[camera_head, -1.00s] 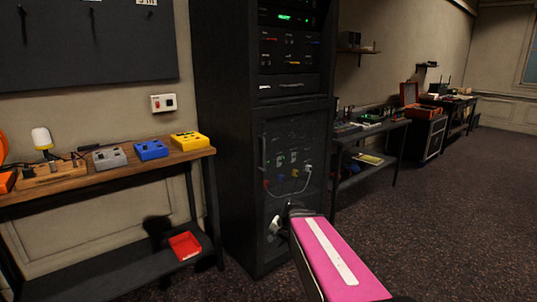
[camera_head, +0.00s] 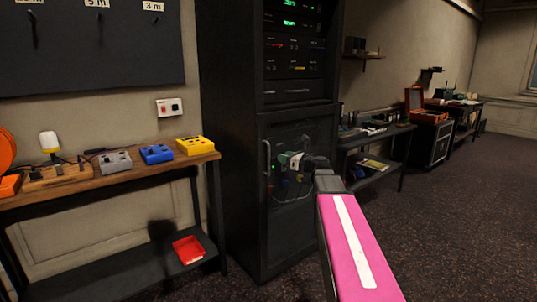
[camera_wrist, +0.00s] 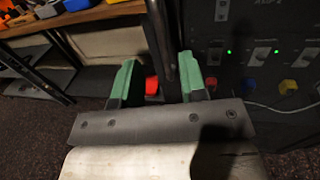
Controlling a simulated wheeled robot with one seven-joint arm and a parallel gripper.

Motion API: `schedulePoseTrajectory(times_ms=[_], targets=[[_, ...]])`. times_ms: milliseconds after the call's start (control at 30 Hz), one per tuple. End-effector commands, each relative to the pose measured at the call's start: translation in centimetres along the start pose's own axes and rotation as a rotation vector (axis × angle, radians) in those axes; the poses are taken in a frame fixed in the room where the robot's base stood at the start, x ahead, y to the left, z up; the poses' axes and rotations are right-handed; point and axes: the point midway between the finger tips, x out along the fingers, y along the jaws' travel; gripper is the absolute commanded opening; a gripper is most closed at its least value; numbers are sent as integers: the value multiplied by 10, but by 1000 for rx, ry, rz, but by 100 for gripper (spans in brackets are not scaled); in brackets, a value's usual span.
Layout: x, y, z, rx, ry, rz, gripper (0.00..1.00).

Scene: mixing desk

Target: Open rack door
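The rack door (camera_head: 308,222) is the dark see-through lower front of the tall black rack (camera_head: 228,130), and it looks shut. Its vertical handle (camera_head: 266,160) is on the door's left side. My gripper (camera_head: 283,159) is in front of the door, just right of the handle, hiding part of the panel behind. In the wrist view, my gripper (camera_wrist: 157,82) is open, its green fingers apart. A dark upright bar, apparently the handle (camera_wrist: 160,42), shows between or just beyond the fingertips; contact cannot be told.
A wooden-topped bench (camera_head: 110,177) with small coloured boxes stands left of the rack, a red tray (camera_head: 188,250) on its lower shelf. A dark table (camera_head: 378,134) stands close at the right. The floor (camera_head: 460,220) at the front right is clear.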

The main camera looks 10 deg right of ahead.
Motion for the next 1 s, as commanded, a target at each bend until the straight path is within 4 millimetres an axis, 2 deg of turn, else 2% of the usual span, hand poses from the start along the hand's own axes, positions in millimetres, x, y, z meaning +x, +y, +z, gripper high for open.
schedulePoseTrajectory(times_ms=[300, 500, 700, 1000], targets=[[56, -1, -1, -4, 3, 2, 39], [85, 0, -2, -4, 3, 2, 39], [98, 0, -2, -5, 3, 1, 39], [100, 1, -2, -5, 4, 0, 39]])
